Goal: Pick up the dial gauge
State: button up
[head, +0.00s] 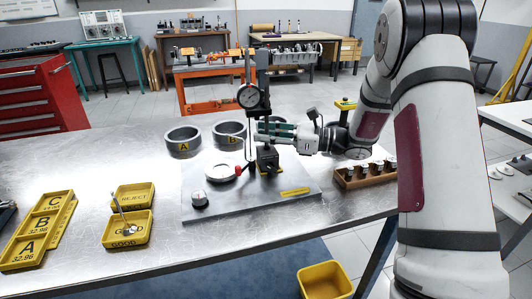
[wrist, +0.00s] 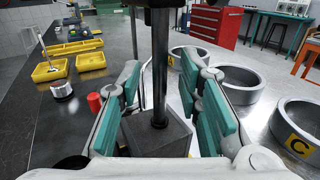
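The dial gauge (head: 249,95), with a round white face, is mounted on a dark upright stand on the grey plate (head: 290,203) in the head view. Its black post (wrist: 160,70) and dark block-shaped base (wrist: 157,137) show in the wrist view; the gauge face is not visible there. My gripper (head: 262,132) reaches in from the right, below the dial, at the post. In the wrist view, the teal-padded fingers of my gripper (wrist: 160,88) are spread on either side of the post, with visible gaps. The gripper is open and holds nothing.
Metal rings (head: 184,141) stand behind the plate. A wooden rack (head: 352,181) of small parts is at right. Yellow trays (head: 134,196) are at left, with bare table between.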

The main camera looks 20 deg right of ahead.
grip_shut()
jog(key=shift+r, duration=0.15)
jog(key=shift+r, duration=1.35)
jog(key=s+r+p, duration=0.2)
jog(key=s, duration=0.6)
jog(key=s+r+p, duration=0.2)
jog(key=s+r, duration=0.1)
jog(key=s, duration=0.5)
jog(key=shift+d, duration=0.45)
